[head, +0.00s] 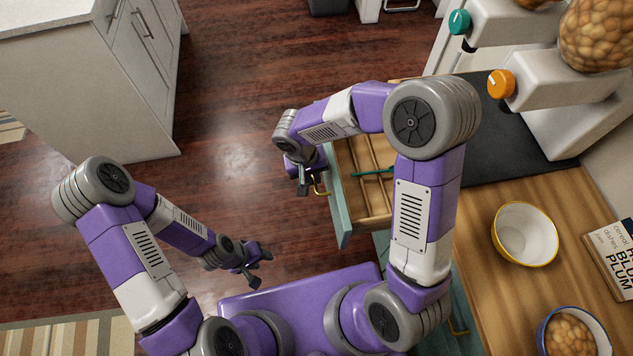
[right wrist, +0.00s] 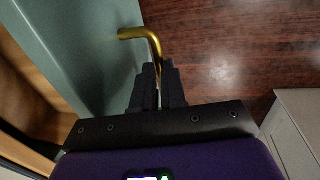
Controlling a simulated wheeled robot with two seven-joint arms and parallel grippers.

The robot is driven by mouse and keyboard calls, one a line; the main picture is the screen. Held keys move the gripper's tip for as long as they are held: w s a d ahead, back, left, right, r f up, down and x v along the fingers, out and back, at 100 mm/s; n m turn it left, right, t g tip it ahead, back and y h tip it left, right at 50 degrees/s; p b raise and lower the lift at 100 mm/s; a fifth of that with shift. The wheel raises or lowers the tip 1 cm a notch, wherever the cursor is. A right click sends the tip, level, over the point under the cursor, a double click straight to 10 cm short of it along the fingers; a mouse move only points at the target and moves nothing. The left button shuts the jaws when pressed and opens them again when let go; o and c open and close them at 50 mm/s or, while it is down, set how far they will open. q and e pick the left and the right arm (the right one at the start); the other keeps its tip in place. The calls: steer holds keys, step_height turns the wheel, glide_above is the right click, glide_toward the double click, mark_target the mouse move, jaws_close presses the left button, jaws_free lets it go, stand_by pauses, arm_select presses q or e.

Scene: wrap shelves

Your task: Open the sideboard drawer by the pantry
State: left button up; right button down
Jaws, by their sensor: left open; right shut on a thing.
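The sideboard drawer (head: 343,205) has a teal front and a light wooden inside with dividers. It stands pulled out from the sideboard, and a green item (head: 372,172) lies in it. Its brass handle (right wrist: 140,34) is on the teal front (right wrist: 85,45) in the right wrist view. My right gripper (right wrist: 158,85) is shut on this handle; in the head view the right gripper (head: 308,188) is at the drawer front, partly hidden by its own arm. My left gripper (head: 262,268) is open and empty over the floor, away from the drawer.
Dispensers (head: 560,80) stand at the back right. A white cabinet (head: 110,90) is at the left. The floor (head: 230,120) between is clear.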

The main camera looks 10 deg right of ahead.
steer(key=c, duration=1.2)
jaws_free()
steer(key=r+p, duration=0.1)
steer(key=r, duration=0.2)
steer(key=a+r+p, duration=0.1)
steer(key=r, duration=0.3)
steer(key=shift+a+r+p, duration=0.2)
steer(key=shift+r+p, duration=0.05)
steer(key=shift+p, duration=0.15)
